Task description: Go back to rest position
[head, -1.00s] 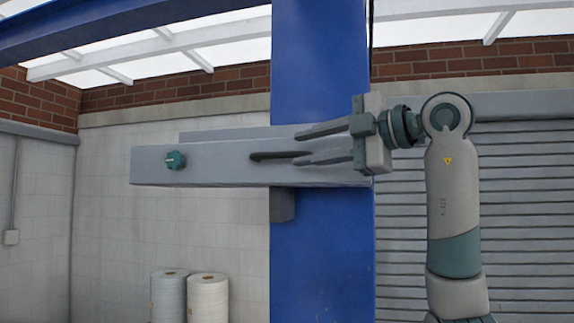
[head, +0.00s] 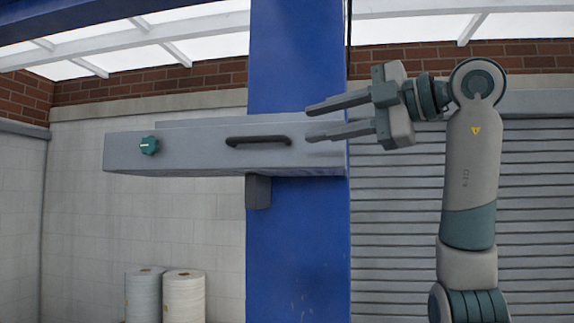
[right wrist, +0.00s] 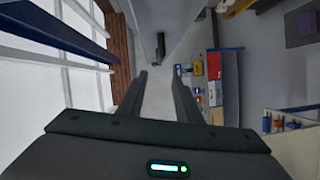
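My right gripper (head: 312,121) is open and empty, in front of the right end of a grey box-like beam (head: 195,158) on a blue column. Its fingers point left. The beam's dark handle (head: 258,141) lies to the left of the fingertips and apart from them. A teal knob (head: 149,145) sits near the beam's left end. In the right wrist view the two fingers (right wrist: 161,80) stand apart with nothing between them. My left gripper is in no view.
The blue column (head: 298,240) stands behind the beam. Two film rolls, one bluish (head: 144,295) and one white (head: 184,297), stand at the lower left. A grey shutter (head: 400,220) is behind my right arm. The right wrist view shows shelves with coloured boxes (right wrist: 213,66).

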